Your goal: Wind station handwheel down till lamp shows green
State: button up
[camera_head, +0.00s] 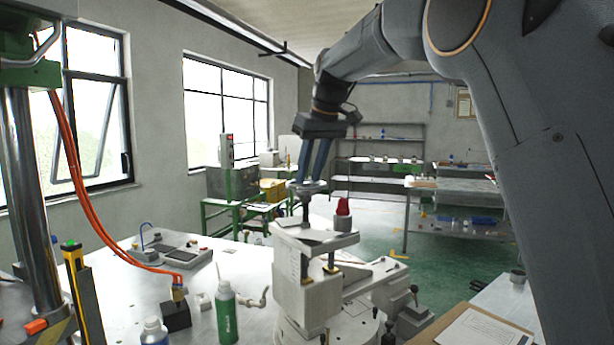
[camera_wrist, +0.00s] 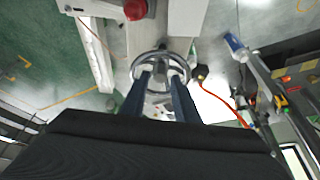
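The station handwheel (camera_head: 307,186) is a grey ring on an upright screw above the pale station block (camera_head: 300,284). In the wrist view the handwheel (camera_wrist: 136,65) lies below my gripper, its hub showing between the fingers. My gripper (camera_head: 309,178) points down from above, with two blue-grey fingers apart and their tips at the wheel. In the wrist view my gripper (camera_wrist: 161,74) has its fingertips inside the ring's outline, one on each side of the hub. Whether they touch the wheel is unclear. The dome lamp (camera_head: 342,208) beside the wheel is red, also in the wrist view (camera_wrist: 135,9).
A clipboard (camera_head: 470,332) lies at the lower right. Green floor (camera_head: 385,240) is open behind.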

aim_at(306, 202)
jog(key=shift+p+x, duration=0.4)
jog(key=shift+x, duration=0.95)
grip_shut()
jog(key=shift+a+m, duration=0.1)
jog(key=shift+m, duration=0.2)
